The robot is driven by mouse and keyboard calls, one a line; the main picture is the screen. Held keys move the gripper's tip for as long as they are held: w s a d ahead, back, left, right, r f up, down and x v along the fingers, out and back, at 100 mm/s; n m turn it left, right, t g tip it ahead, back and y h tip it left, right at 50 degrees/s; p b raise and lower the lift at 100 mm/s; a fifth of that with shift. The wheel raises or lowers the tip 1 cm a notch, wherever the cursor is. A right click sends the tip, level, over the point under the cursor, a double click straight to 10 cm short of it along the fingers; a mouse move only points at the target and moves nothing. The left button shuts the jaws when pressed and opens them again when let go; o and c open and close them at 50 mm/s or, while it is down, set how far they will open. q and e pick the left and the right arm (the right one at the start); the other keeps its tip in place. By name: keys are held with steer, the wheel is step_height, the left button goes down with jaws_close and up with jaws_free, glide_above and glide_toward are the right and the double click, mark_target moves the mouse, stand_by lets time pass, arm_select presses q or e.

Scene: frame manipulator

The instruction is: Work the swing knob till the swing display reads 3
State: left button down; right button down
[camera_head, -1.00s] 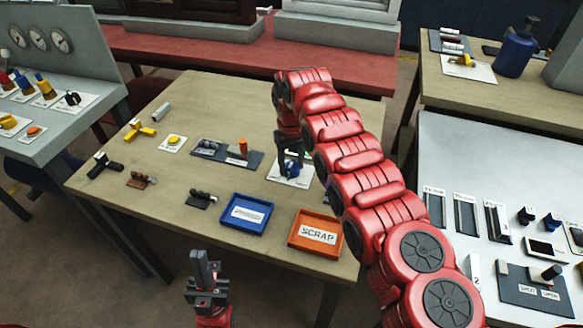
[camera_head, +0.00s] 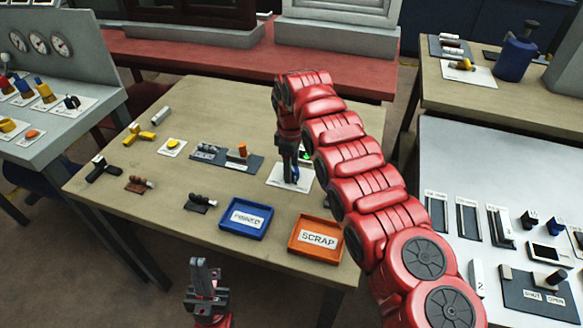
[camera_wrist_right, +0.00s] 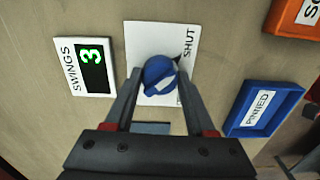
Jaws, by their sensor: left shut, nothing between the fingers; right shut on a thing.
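The blue swing knob (camera_wrist_right: 158,72) sits on a white plate (camera_wrist_right: 140,38) lettered "SHUT" in the right wrist view. Its white pointer mark is partly seen between my fingers. My right gripper (camera_wrist_right: 157,84) is shut on the knob, one finger on each side. The swing display (camera_wrist_right: 96,66), labelled "SWINGS", stands left of the plate and reads a green 3. In the head view my right gripper (camera_head: 291,172) reaches down onto the white plate (camera_head: 278,181) and mostly hides the knob. My left gripper (camera_head: 204,274) is shut and empty, in front of the table.
A blue "PINNED" tray (camera_head: 238,234) and an orange "SCRAP" tray (camera_head: 292,248) lie near the table's front edge. Several small fittings and a dark block (camera_head: 250,166) lie to the left. A white bench (camera_head: 460,150) with switches stands to the right.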

steer(key=shift+w+r+n, duration=0.1)
steer(key=shift+n, duration=0.2)
steer(key=shift+c, duration=1.2)
jaws_free()
step_height(320, 180, up, 7)
steer(key=shift+a+r+p, duration=0.1)
steer(key=shift+p, duration=0.7)
step_height(320, 180, up, 10)
steer(key=p, duration=1)
